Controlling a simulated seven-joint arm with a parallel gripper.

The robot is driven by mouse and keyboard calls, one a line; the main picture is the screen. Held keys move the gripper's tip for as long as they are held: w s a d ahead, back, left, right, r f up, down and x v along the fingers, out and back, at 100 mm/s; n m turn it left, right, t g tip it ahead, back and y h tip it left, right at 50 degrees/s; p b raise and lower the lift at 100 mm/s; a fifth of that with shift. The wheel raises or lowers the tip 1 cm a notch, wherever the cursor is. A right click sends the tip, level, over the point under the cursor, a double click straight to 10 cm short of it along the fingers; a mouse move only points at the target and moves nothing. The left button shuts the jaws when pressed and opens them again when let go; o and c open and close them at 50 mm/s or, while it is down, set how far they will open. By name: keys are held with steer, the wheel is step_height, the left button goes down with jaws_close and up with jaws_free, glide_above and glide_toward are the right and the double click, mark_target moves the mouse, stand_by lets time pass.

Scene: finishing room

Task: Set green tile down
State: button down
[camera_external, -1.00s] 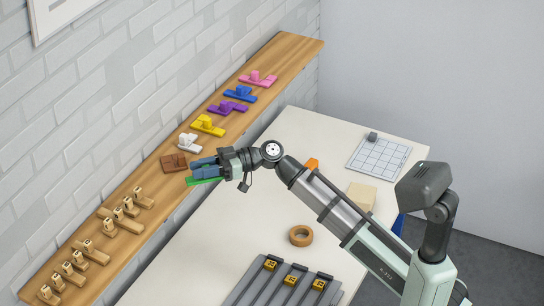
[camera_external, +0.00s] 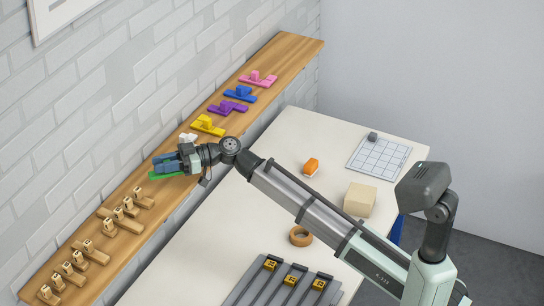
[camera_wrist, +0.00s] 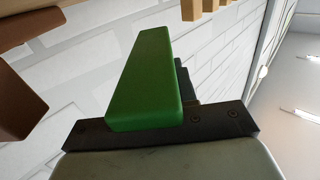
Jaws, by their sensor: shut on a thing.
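My gripper (camera_external: 166,163) is shut on the green tile (camera_external: 162,176), over the wooden shelf (camera_external: 280,66) along the wall. I cannot tell whether the tile touches the shelf. In the wrist view the green tile (camera_wrist: 150,80) sticks out from the dark jaw (camera_wrist: 220,120). In the external view my gripper and wrist hide the brown tile and part of the white tile (camera_external: 187,138). A brown block edge (camera_wrist: 15,95) shows at the left of the wrist view.
Yellow (camera_external: 207,126), purple (camera_external: 228,107), blue (camera_external: 240,94) and pink (camera_external: 258,79) tiles lie farther along the shelf. Several numbered wooden pieces (camera_external: 92,253) occupy its near end. The white table (camera_external: 240,210) holds a tape ring (camera_external: 301,237), an orange object (camera_external: 311,166) and a wooden block (camera_external: 360,199).

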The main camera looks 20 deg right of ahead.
mark_target(162, 174)
steer(key=shift+w+a+f, duration=0.15)
steer(key=shift+f, duration=0.8)
steer(key=shift+w+a+f, duration=0.15)
steer(key=shift+f, duration=0.8)
steer(key=shift+f, duration=0.15)
steer(key=c, duration=0.9)
jaws_free()
steer(key=shift+r, duration=0.2)
steer(key=d, duration=1.1)
steer(key=shift+o, duration=1.1)
steer(key=shift+d, duration=0.55)
